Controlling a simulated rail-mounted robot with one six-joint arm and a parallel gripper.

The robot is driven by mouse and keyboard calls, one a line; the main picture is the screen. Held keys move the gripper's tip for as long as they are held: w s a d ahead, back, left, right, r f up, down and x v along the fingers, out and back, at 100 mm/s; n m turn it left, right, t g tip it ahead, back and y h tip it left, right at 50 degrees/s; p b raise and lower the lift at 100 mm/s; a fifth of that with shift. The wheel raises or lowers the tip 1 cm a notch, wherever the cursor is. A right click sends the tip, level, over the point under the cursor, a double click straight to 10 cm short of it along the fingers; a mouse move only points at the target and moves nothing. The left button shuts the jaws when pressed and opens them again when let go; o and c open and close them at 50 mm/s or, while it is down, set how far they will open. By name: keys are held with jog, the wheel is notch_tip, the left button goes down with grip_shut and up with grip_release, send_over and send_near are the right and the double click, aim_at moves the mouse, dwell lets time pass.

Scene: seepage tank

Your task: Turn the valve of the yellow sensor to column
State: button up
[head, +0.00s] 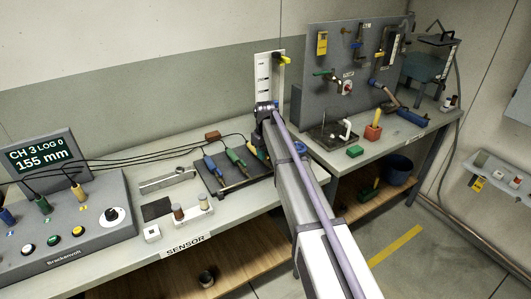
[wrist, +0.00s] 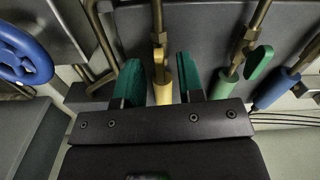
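The yellow sensor (wrist: 163,93) shows in the wrist view between my gripper's two green fingertips, with a brass valve and a yellow lever (wrist: 159,55) above its body. My gripper (wrist: 160,80) is open, with a gap on each side of the sensor. In the head view the yellow sensor (head: 254,150) is the rightmost in the dark rack (head: 215,187), partly hidden by my arm. My fingertips are hidden there. The column side of the valve cannot be made out.
The green sensor (wrist: 227,85) with its green lever (wrist: 259,60) stands close on the right in the wrist view, with the blue sensor (wrist: 272,90) beyond. A blue handwheel (wrist: 25,55) is at left. Black cables (head: 130,158) run to the console (head: 75,235), reading CH 3, 155 mm.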

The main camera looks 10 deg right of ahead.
notch_tip(320, 180, up, 11)
jog(key=p, duration=1)
jog(key=shift+p, duration=0.35)
jog(key=shift+f, duration=0.1)
jog(key=s+m, duration=0.5)
jog(key=s, duration=3)
jog(key=shift+s, duration=0.15)
